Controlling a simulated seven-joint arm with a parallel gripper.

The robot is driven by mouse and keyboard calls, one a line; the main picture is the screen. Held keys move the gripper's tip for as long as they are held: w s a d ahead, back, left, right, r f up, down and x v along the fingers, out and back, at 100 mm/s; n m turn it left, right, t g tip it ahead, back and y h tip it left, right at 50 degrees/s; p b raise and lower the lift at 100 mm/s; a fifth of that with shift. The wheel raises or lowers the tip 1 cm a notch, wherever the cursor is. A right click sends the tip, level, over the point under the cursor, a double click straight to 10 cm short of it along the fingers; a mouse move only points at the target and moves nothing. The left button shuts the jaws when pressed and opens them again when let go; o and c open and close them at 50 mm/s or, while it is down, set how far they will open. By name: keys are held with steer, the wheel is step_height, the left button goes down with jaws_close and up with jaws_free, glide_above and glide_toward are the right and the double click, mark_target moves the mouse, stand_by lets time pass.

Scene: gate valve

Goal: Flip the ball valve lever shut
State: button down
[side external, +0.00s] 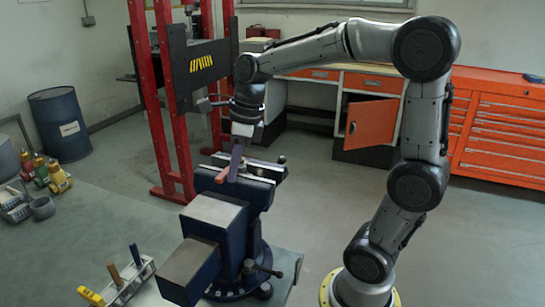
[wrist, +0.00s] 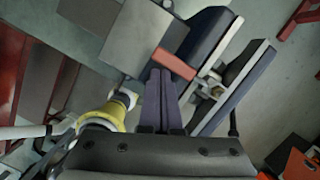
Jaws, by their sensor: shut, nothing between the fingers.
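The red lever (side external: 222,175) sits over the jaws of a blue vise (side external: 258,190). In the wrist view the red lever (wrist: 174,64) is a short red bar lying aslant just beyond my fingertips. Pale metal parts, perhaps the valve body (wrist: 207,85), show beside it between the vise jaws. My gripper (side external: 233,178) points down over the vise, its fingers shut together and empty. In the wrist view my gripper (wrist: 160,72) has its tips right by the lever's left end. I cannot tell whether they touch it. The fingers hide part of the valve.
A tool holder (side external: 122,285) stands at the front left. Orange cabinets (side external: 500,125) line the back wall, with one door (side external: 370,123) open.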

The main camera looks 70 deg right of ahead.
steer(key=shift+s+r, duration=0.1)
steer(key=shift+s, duration=0.4)
steer(key=s+r, duration=0.5)
steer(key=r, duration=0.4)
steer(key=shift+s+r, duration=0.2)
steer(key=shift+r, duration=0.1)
